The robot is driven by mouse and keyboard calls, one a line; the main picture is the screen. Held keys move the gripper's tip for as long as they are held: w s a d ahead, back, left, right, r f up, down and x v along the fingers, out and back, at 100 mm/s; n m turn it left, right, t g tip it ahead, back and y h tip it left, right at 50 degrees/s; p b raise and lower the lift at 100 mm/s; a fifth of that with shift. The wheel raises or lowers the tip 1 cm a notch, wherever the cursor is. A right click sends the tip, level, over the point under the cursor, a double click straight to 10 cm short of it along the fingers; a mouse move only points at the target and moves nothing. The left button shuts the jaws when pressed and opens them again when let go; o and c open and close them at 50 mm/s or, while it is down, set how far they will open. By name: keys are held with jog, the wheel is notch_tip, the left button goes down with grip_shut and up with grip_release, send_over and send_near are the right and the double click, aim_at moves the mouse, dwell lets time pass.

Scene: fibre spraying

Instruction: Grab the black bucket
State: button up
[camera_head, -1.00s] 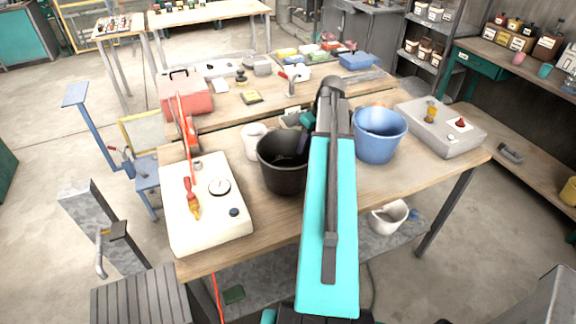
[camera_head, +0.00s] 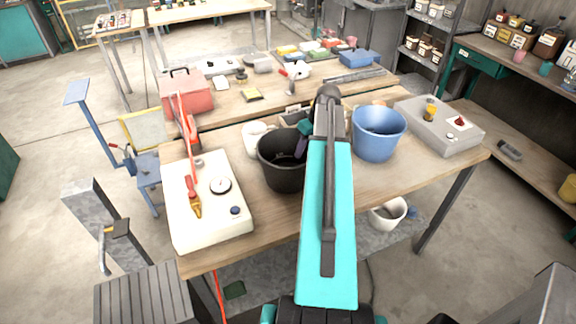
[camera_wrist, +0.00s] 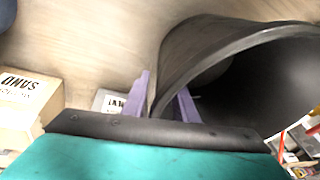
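The black bucket (camera_head: 280,178) stands upright on the front wooden table, left of my teal arm. My gripper (camera_head: 302,140) is at the bucket's right rim, partly hidden behind my arm. In the wrist view the bucket (camera_wrist: 262,85) fills the right side with its dark mouth showing. The two purple fingers of my gripper (camera_wrist: 164,104) are spread apart there. One finger is outside the bucket and the other is on its inner side, with the rim wall between them. I cannot see whether either finger touches the wall.
A blue bucket (camera_head: 378,135) stands right of my arm. A white device (camera_head: 208,215) lies to the left, and a white mug (camera_head: 254,133) is close behind the black bucket. A grey box (camera_head: 440,128) is at the right. A sand-labelled box (camera_wrist: 28,105) shows in the wrist view.

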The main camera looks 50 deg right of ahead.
grip_shut()
jog(key=shift+r, duration=0.2)
jog(key=shift+r+b, duration=0.95)
jog(key=shift+r, duration=0.4)
jog(key=shift+s+a+r, duration=0.1)
jog(key=shift+s+r, duration=0.05)
jog(key=shift+s, duration=0.15)
jog(key=s+a+b, duration=0.2)
jog(key=s, duration=0.5)
jog(key=s+a+r+b, duration=0.1)
jog(key=s+a+b, duration=0.1)
jog(key=s, duration=0.5)
jog(key=shift+s+a+r+b, duration=0.3)
jog(key=shift+a+b, duration=0.1)
jog(key=shift+a, duration=0.25)
